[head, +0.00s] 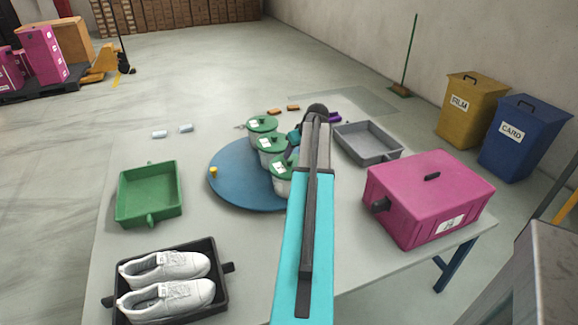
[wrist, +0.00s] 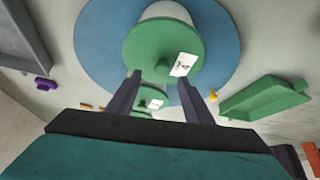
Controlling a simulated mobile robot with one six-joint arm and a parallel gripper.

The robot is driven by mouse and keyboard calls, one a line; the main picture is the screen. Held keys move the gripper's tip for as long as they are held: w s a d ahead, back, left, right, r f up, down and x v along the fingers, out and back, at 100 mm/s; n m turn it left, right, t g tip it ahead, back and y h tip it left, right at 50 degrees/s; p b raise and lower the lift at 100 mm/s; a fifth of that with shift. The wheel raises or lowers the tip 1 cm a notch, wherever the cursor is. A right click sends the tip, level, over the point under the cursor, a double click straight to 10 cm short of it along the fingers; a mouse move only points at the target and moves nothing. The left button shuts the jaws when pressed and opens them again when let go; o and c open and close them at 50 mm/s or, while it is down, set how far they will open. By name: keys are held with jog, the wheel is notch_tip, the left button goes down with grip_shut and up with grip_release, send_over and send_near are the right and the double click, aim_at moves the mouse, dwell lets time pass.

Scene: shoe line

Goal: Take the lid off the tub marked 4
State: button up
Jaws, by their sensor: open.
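The tub marked 4 shows in the wrist view with a round green lid (wrist: 147,45), a small green knob and a white label reading 4. Its pale body (wrist: 166,11) shows past the lid. In the head view it appears to be the nearest of three green-lidded tubs (head: 283,187), partly covered by my arm. The tubs stand on a blue round disc (head: 235,185). My gripper (wrist: 160,82) is open and empty, its fingers either side of the knob in the picture. I cannot tell the gap to the lid.
Another lidded tub (wrist: 150,97) shows between my fingers. A green tray (head: 150,195) and a black tray (head: 219,270) with white shoes are left. A grey tray (head: 368,144) and a pink box (head: 425,195) are right.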

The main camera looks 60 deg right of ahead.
aim_at(291, 161)
jog(key=shift+a+p+x, duration=0.2)
jog(key=shift+p+x, duration=0.5)
jog(key=shift+x, duration=1.9)
jog(key=shift+w, duration=0.1)
jog(key=c, duration=1.1)
jog(key=shift+r, duration=0.15)
jog(key=shift+r+b, duration=0.4)
jog(key=shift+r, duration=0.7)
jog(key=s+a+r+b, duration=0.1)
jog(key=s+a, duration=0.3)
jog(key=s, duration=0.2)
jog(key=s+a+r+b, duration=0.1)
jog(key=s+a, duration=0.3)
jog(key=s, duration=0.3)
jog(key=shift+s+a+r+b, duration=0.25)
jog(key=shift+s+r+b, duration=0.05)
jog(key=shift+b, duration=0.1)
